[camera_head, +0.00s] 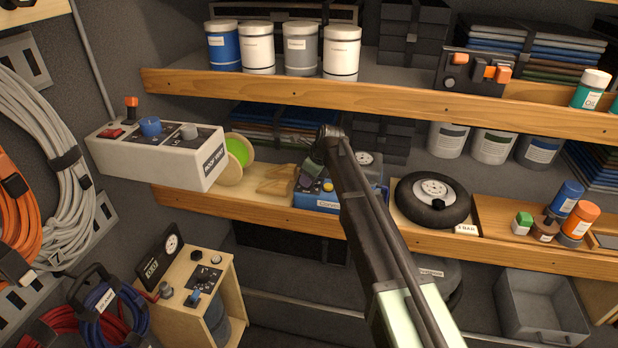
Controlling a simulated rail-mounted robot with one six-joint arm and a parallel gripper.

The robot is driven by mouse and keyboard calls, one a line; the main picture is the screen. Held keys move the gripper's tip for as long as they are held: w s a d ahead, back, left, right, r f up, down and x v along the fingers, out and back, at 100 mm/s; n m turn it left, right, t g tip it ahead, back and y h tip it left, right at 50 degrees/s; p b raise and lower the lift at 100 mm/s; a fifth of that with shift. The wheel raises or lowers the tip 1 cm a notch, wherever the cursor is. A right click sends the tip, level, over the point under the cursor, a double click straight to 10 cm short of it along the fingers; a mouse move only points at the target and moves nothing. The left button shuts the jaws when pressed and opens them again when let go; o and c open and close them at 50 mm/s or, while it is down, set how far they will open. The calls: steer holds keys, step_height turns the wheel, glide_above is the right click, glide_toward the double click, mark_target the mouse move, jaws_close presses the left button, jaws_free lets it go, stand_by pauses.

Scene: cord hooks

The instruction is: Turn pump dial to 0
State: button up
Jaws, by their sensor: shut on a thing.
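A blue pump unit (318,203) with a front label that is too small to read surely stands on the middle shelf. A yellow button (328,187) shows on its top, and a round gauge (364,158) stands at its back right. My gripper (309,178) is over the left part of the unit's top, pointing down, shut on what seems to be the pump's dial. The gripper and my arm hide the dial, its pointer and its scale, so its setting cannot be read. My arm also covers the unit's right front.
A green cord spool (236,157) and a white roof vent box (160,152) stand to the left. A black wheel (434,200) with a 2 BAR tag (466,230) is close on the right.

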steer(key=n+g, duration=0.2)
steer(key=n, duration=0.4)
steer(key=shift+w, duration=0.1)
steer(key=n+g, duration=0.2)
steer(key=n, duration=0.3)
steer(key=shift+n, duration=0.4)
steer(key=shift+g, duration=0.3)
steer(key=shift+h, duration=0.3)
steer(key=o, duration=0.7)
steer(key=shift+c, duration=0.2)
